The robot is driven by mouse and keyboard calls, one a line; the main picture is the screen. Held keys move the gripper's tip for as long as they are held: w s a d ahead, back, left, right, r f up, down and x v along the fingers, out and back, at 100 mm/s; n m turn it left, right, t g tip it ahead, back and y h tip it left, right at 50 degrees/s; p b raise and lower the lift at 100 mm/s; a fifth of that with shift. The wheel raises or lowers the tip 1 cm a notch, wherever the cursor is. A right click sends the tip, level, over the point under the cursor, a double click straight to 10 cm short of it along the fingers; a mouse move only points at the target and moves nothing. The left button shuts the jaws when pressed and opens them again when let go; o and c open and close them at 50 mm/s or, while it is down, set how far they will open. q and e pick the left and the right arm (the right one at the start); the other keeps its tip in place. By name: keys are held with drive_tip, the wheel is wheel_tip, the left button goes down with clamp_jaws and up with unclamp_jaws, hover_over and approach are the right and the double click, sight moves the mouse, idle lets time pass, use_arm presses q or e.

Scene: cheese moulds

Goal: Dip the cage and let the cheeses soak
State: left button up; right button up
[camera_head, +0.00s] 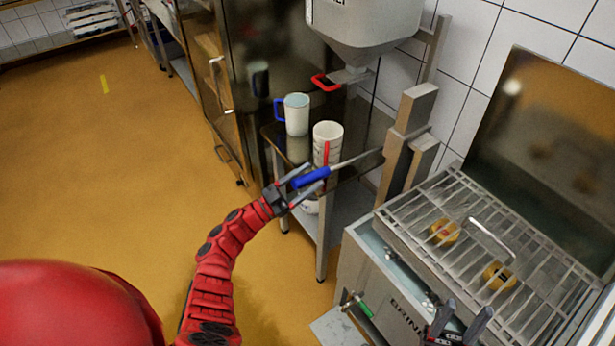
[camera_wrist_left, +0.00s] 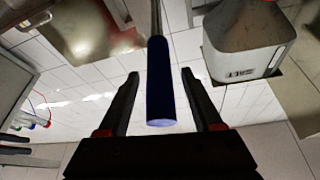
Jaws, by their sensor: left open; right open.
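The wire cage (camera_head: 405,237) lies across the top of the steel brine tank (camera_head: 352,275) at the right, with a loop handle (camera_head: 491,240) on it. Two yellow cheeses (camera_head: 444,232) (camera_head: 498,276) show through its bars. My right gripper (camera_head: 458,318) is open at the tank's front edge, low in the picture. My left gripper (camera_head: 307,187) is open around the blue handle (camera_head: 311,177) of a thin-bladed tool near the side table. In the left wrist view the blue handle (camera_wrist_left: 160,90) is between the spread fingers, with gaps on both sides.
A white mug (camera_head: 297,115) with a blue handle and a white cup (camera_head: 328,140) stand on the dark side table (camera_head: 350,165). A steel hopper (camera_head: 365,25) hangs above. A raised lid (camera_head: 545,150) stands behind the tank. The orange floor at left is clear.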

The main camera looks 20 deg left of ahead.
use_arm(q)
clamp_jaws()
idle(0.3)
idle(1.1)
